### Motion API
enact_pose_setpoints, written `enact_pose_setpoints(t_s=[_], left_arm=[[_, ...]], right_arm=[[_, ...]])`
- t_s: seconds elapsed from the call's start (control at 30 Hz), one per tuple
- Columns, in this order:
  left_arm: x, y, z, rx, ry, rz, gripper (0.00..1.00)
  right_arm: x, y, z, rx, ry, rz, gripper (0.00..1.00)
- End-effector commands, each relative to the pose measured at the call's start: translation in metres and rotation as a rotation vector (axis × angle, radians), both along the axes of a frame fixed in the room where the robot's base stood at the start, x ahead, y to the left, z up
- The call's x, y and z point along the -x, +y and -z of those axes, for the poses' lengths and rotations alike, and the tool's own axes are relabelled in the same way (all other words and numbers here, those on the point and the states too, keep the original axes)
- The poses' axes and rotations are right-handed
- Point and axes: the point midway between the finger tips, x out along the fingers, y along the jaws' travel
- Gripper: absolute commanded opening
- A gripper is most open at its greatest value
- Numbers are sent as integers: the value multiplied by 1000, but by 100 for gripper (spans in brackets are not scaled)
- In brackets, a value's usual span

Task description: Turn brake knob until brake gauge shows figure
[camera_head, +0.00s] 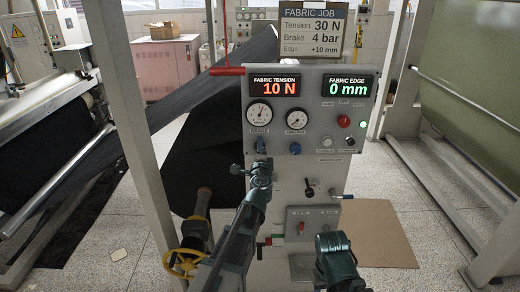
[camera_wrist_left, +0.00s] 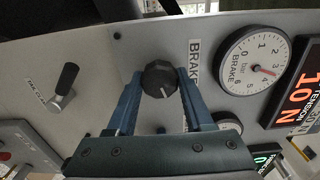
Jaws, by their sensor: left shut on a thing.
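The dark brake knob (camera_wrist_left: 160,79) sits on the grey panel (camera_head: 325,170) beside the BRAKE label. My left gripper (camera_wrist_left: 160,88) has a blue finger on each side of the knob and is shut on it. In the head view my left gripper (camera_head: 260,160) reaches the panel just below the brake gauge (camera_head: 259,113) and hides most of the knob.
A card (camera_head: 313,30) reads Tension 30 N, Brake 4 bar, Edge +10 mm. The tension display (camera_head: 274,88) reads 10 N, the edge display (camera_head: 347,87) 0 mm. A blue knob (camera_head: 295,148) is close right of my left gripper; a lever (camera_head: 310,187) is below.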

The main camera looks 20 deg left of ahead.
Motion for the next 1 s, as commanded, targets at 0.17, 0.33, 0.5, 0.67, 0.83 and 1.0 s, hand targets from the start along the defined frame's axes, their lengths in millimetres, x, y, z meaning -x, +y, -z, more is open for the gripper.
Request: enact_pose_setpoints(t_s=[0.17,0.33,0.5,0.67,0.83,1.0], left_arm=[[1,-1,1,-85,26,2,0],[1,-1,1,-137,41,2,0],[1,-1,1,-162,48,2,0],[2,-1,1,-169,50,2,0],[2,-1,1,-169,50,2,0],[2,-1,2,-168,49,2,63]], right_arm=[[0,0,1,0,0,0,50],[0,0,1,0,0,0,50],[0,0,1,0,0,0,50],[0,0,1,0,0,0,50],[0,0,1,0,0,0,50],[0,0,1,0,0,0,50]])
